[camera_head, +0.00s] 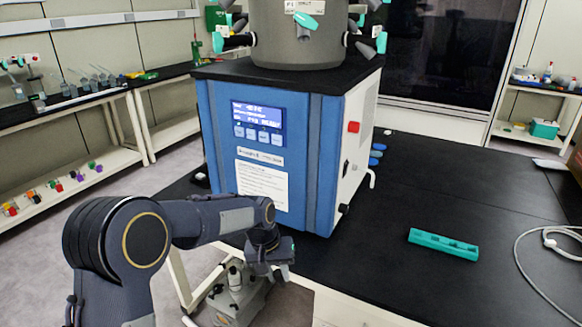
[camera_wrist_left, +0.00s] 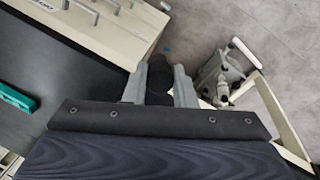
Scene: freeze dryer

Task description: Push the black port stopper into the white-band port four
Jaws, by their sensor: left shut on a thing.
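My left gripper (camera_head: 284,272) hangs low in front of the freeze dryer (camera_head: 270,160), near the front edge of the bench. In the left wrist view its two grey fingers (camera_wrist_left: 159,88) are closed around a dark piece, the black port stopper (camera_wrist_left: 158,76); the stopper is hard to make out in the head view. The chamber (camera_head: 297,40) on top of the freeze dryer carries several ports with teal-handled valves (camera_head: 305,21). A white label shows at its front. I cannot tell which port is the white-band port four. My right gripper is not in view.
A teal rack (camera_head: 443,243) lies on the black bench (camera_head: 400,200) right of the freeze dryer, with a white cable (camera_head: 530,270) beyond it. A pump (camera_head: 235,280) stands below the gripper, left of the bench. The bench between the rack and the freeze dryer is clear.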

